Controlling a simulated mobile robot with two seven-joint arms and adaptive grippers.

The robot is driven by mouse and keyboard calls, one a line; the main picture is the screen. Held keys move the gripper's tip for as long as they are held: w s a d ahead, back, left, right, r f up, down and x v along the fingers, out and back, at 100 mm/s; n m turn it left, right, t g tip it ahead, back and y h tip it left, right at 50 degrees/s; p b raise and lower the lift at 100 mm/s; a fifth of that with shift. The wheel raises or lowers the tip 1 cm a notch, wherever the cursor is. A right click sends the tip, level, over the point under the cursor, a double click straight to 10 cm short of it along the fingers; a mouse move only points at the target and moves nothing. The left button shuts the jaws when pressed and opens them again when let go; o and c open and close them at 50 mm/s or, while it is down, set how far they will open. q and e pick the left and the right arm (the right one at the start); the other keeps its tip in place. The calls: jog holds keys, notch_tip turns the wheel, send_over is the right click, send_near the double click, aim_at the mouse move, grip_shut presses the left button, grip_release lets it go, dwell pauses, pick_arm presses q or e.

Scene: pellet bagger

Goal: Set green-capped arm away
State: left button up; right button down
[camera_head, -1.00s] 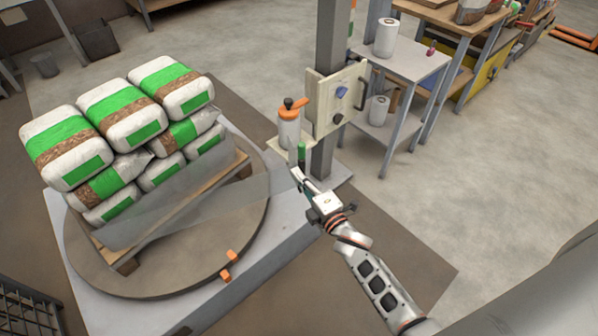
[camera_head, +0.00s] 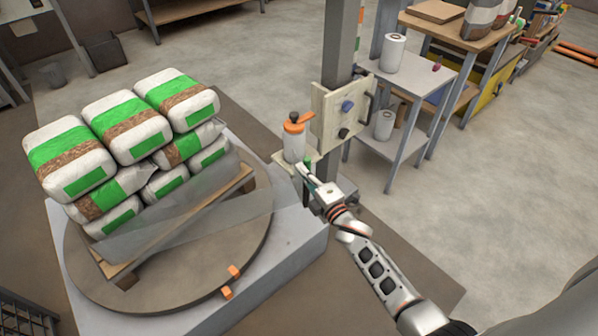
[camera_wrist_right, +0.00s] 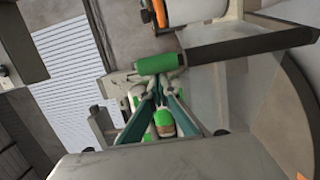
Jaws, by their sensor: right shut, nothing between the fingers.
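A small green cap (camera_head: 309,164) sits at the front of the wrapper carriage on the post, just below the orange-topped white bottle. In the right wrist view the green cap (camera_wrist_right: 158,64) is a short cylinder at the end of a dark arm (camera_wrist_right: 240,46) that runs to the right. My right gripper (camera_head: 304,172) is right beside the cap in the head view. In the wrist view its fingers (camera_wrist_right: 157,88) are shut and empty, their tips close to the cap; I cannot tell whether they touch. My left gripper is not in view.
Green-banded bags (camera_head: 125,125) are stacked on a pallet on the round turntable (camera_head: 160,295), with a translucent sheet (camera_head: 190,225) in front. A panel (camera_head: 340,112) with knobs is on the grey post (camera_head: 342,50). A shelf table (camera_head: 425,70) with white rolls stands behind.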

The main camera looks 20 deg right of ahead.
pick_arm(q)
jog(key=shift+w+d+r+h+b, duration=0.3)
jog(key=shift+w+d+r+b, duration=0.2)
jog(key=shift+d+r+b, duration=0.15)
pick_arm(e)
jog(key=d+n+g+y, duration=0.1)
jog(key=d+n+y, duration=0.1)
jog(key=d+y, duration=0.2)
jog(key=shift+w+d+n, duration=0.15)
jog(key=shift+d+n, duration=0.25)
jog(key=shift+d, duration=0.8)
